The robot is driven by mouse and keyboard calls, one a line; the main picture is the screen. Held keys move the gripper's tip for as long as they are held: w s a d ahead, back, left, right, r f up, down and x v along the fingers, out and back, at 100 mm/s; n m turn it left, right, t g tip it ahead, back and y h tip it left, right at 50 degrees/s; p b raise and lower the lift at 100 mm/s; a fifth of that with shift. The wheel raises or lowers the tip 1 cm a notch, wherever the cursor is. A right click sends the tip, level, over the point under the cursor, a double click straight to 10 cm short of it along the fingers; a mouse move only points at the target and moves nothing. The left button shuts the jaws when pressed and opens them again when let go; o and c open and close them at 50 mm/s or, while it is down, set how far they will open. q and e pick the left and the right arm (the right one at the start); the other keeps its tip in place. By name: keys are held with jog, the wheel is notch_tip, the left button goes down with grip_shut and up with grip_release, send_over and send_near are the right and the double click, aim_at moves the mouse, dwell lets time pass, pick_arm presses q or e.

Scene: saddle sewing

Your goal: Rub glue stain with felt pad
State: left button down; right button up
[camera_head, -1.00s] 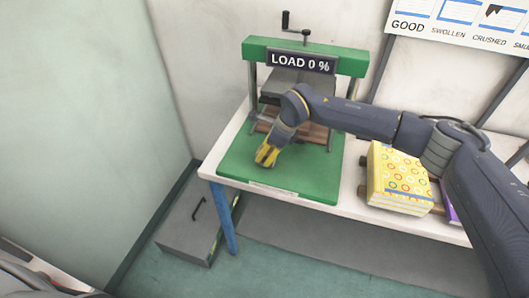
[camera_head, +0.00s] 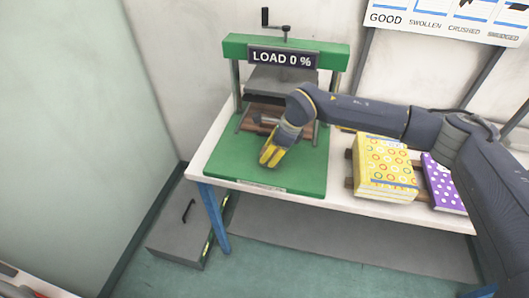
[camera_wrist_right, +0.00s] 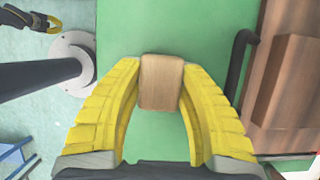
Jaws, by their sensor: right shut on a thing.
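My right gripper (camera_head: 268,160) is over the green base board (camera_head: 300,180) of the press, with its yellow fingers pointing down. In the right wrist view the right gripper (camera_wrist_right: 162,85) is shut on a small tan block (camera_wrist_right: 161,82), which looks like the felt pad. The block is between the fingertips, over the green surface. I cannot tell whether it touches the surface. I cannot make out a glue stain. A yellow-fingered gripper (camera_wrist_right: 45,22), likely my left one, shows at the top left of the right wrist view; its jaw state is unclear.
The green press (camera_head: 232,48) reads LOAD 0 %, with a grey plate and brown wooden parts under its beam. A yellow patterned book stack (camera_head: 384,170) and a purple dotted book (camera_head: 445,185) are to the right on the white table (camera_head: 340,203). A grey box (camera_head: 180,230) is on the floor.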

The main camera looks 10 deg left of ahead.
jog(key=shift+s+d+f, duration=0.15)
jog(key=shift+d, duration=0.8)
jog(key=shift+s+d, duration=0.2)
jog(key=shift+d, duration=1.6)
notch_tip(320, 180, up, 6)
jog(key=shift+r, duration=0.2)
jog(key=shift+a, duration=0.1)
jog(key=shift+r, duration=1.5)
